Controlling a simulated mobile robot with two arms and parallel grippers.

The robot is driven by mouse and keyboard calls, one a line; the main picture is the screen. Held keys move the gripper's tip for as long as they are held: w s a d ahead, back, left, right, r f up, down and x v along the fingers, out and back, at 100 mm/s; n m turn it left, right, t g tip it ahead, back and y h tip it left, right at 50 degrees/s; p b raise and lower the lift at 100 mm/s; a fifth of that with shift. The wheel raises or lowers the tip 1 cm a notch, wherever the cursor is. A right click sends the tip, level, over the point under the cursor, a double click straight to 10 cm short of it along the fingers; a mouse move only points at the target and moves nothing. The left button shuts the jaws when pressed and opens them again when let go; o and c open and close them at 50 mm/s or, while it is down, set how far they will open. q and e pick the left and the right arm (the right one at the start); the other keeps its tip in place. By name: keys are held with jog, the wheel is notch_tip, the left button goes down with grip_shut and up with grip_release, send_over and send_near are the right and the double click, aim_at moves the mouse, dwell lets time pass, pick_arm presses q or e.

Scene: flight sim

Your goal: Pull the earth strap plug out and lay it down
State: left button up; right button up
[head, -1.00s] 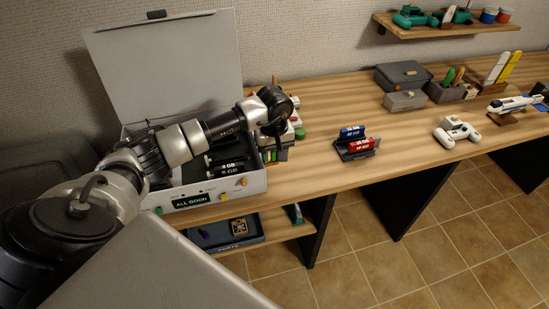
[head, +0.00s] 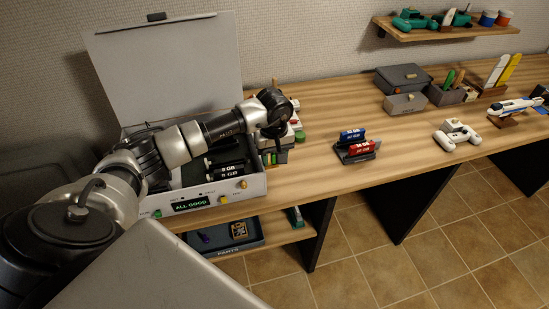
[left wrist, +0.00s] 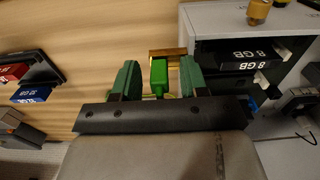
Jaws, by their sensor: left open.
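The earth strap plug is a small green block (left wrist: 158,72) in the left wrist view, at a brass-coloured piece (left wrist: 167,52) on the wooden table beside the case. A bit of yellow-green strap shows near its base. My left gripper (left wrist: 159,78) has its green fingers apart, one on each side of the plug, with gaps between. In the head view the left gripper (head: 275,157) points down by the right side of the open case (head: 256,187); the plug cannot be made out clearly there. My right gripper is not in view.
The case has a raised lid (head: 170,70), black 8 GB modules and an "ALL GOOD" display (head: 190,203). A rack with red and blue modules (head: 356,147) stands to the right. The tabletop between them is clear. A parts tray (head: 225,238) sits on the shelf below.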

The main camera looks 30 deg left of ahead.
pick_arm(q)
jog(key=shift+b, duration=0.35)
dwell(0.3)
grip_shut()
jog(key=shift+r, duration=0.1)
jog(key=shift+r+p, duration=1.65)
jog(key=shift+r, duration=1.3)
